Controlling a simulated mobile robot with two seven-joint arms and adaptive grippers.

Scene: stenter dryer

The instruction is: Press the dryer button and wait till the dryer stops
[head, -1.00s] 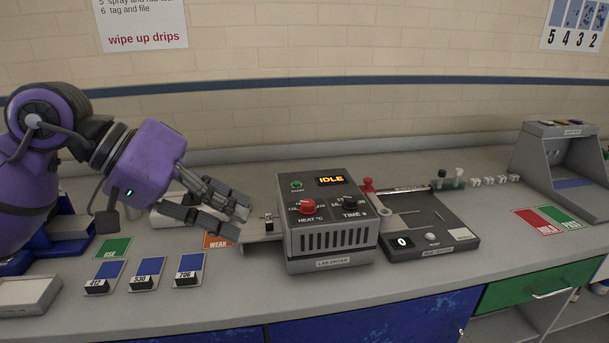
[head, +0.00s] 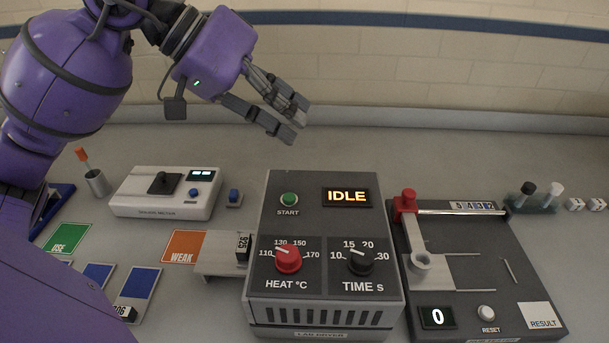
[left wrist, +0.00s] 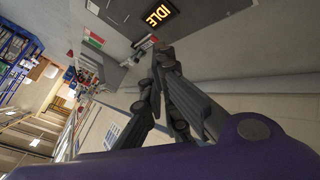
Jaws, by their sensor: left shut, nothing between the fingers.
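The grey lab dryer (head: 325,222) stands on the bench with its top panel facing me. Its green START button (head: 289,199) is in plain view at the panel's upper left, and the lit display (head: 347,196) reads IDLE. The red HEAT knob (head: 288,259) and black TIME knob (head: 361,262) are below. In the left wrist view my fingers (left wrist: 168,62) show below the IDLE display (left wrist: 156,16). My right gripper is not in view.
A tray (head: 221,268) with a block marked 925 (head: 242,247) juts from the dryer's left side. A white meter (head: 166,193) stands to the left. A dark rub tester (head: 462,262) with a red-topped post stands close on the right. The bench behind the dryer is clear.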

